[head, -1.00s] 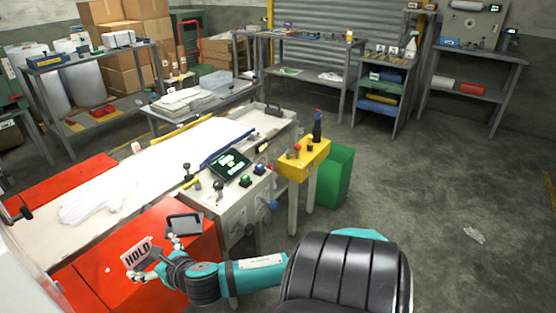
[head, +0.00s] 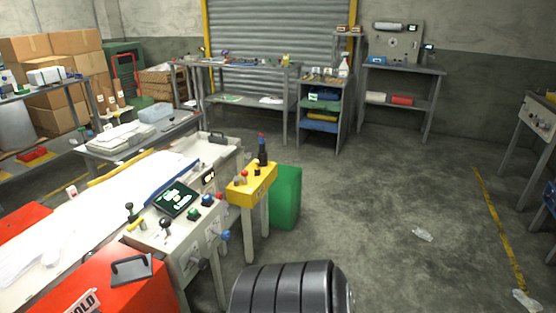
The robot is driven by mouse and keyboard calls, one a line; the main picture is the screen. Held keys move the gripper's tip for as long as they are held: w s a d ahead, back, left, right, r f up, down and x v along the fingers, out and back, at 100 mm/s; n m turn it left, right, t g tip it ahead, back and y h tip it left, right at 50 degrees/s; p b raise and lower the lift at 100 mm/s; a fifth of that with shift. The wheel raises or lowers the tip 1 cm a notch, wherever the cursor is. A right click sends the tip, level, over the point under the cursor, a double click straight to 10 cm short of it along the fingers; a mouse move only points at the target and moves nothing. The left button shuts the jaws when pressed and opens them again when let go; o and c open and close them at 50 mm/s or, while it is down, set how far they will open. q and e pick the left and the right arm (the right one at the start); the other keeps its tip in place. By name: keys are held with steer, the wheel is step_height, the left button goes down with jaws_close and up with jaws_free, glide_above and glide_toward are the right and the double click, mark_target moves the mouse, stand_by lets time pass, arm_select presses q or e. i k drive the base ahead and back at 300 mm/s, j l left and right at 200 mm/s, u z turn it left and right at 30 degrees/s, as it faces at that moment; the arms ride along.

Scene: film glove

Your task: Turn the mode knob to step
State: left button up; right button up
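The pale control panel (head: 176,236) stands at lower left, at the end of the white work table. It carries a tilted dark screen (head: 175,199), a black ball-topped lever (head: 130,208), a yellow handle (head: 135,224), a black knob (head: 166,224) and green, blue and red controls. A blue knob (head: 225,236) and a dark knob (head: 203,265) stick out from its side. I cannot tell which is the mode knob or read its labels. Neither gripper is in view. A black ribbed part of my own body fills the bottom middle.
A yellow stand (head: 252,184) with small buttons and a dark bottle-like item (head: 263,150) adjoins the panel, beside a green bin (head: 286,197). A red cover (head: 140,296) and a partly cut-off HOLD card (head: 82,303) are at lower left. Grey floor on the right is mostly clear.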

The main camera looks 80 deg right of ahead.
mark_target(165, 221)
steer(key=z, duration=1.75)
steer(key=i+l, duration=0.1)
steer(key=i, duration=0.35)
steer(key=i+l+u, duration=0.1)
steer(key=i, duration=0.35)
